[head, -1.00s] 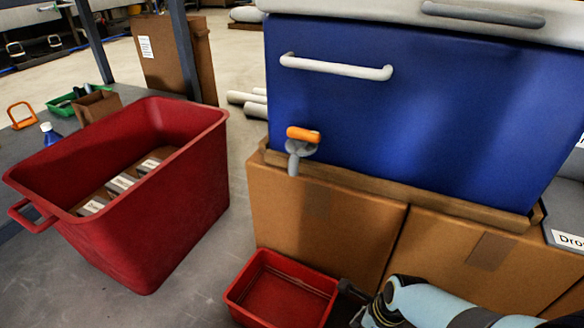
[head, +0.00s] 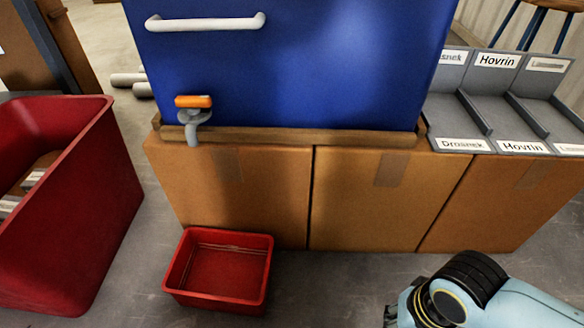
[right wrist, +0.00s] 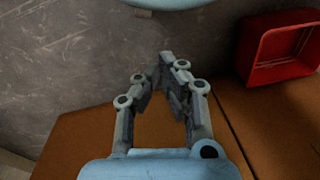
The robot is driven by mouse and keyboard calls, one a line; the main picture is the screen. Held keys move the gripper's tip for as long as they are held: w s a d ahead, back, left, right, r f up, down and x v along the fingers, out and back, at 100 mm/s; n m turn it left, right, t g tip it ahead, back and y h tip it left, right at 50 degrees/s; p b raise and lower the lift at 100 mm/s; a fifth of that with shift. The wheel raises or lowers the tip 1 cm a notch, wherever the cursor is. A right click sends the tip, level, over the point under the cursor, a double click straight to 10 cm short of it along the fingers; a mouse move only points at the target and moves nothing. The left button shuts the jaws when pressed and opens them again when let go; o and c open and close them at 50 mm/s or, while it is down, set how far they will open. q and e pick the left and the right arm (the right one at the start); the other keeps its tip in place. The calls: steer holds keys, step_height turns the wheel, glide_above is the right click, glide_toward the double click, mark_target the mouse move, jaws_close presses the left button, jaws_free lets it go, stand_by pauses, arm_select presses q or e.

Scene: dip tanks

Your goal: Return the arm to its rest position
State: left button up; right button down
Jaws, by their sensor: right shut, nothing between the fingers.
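My right arm (head: 470,290) comes in at the lower right of the head view, in front of the cardboard boxes. Its gripper is mostly cut off or hidden there. In the right wrist view my right gripper (right wrist: 172,68) is shut, its fingertips together with nothing between them. It is over cardboard and grey floor, apart from the small red tray (right wrist: 270,58). My left gripper is in neither view.
A blue tank (head: 290,65) with an orange-handled tap (head: 193,102) stands on cardboard boxes (head: 360,200). The small empty red tray (head: 262,270) lies on the floor before them. A large red bin (head: 90,210) is at left, and grey labelled compartments (head: 500,108) at right.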

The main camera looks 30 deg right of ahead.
steer(key=w+r+n+t, duration=0.1)
steer(key=w+r+n, duration=0.3)
steer(key=r+n, duration=0.45)
arm_select(q)
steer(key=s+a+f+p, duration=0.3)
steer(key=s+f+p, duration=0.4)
steer(key=p, duration=0.5)
arm_select(e)
steer(key=s+d+f+n+h, duration=0.1)
steer(key=s+d+f, duration=0.2)
steer(key=s+f, duration=0.35)
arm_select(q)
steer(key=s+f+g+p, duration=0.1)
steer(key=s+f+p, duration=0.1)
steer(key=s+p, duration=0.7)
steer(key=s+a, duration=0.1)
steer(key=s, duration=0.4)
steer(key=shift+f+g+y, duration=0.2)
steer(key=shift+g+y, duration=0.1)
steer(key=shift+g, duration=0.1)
arm_select(e)
steer(key=s+d+f+g, duration=0.1)
steer(key=s+f, duration=0.1)
steer(key=s, duration=1.2)
steer(key=shift+s+d+g, duration=0.25)
steer(key=shift+s+g, duration=0.1)
steer(key=shift+g, duration=0.05)
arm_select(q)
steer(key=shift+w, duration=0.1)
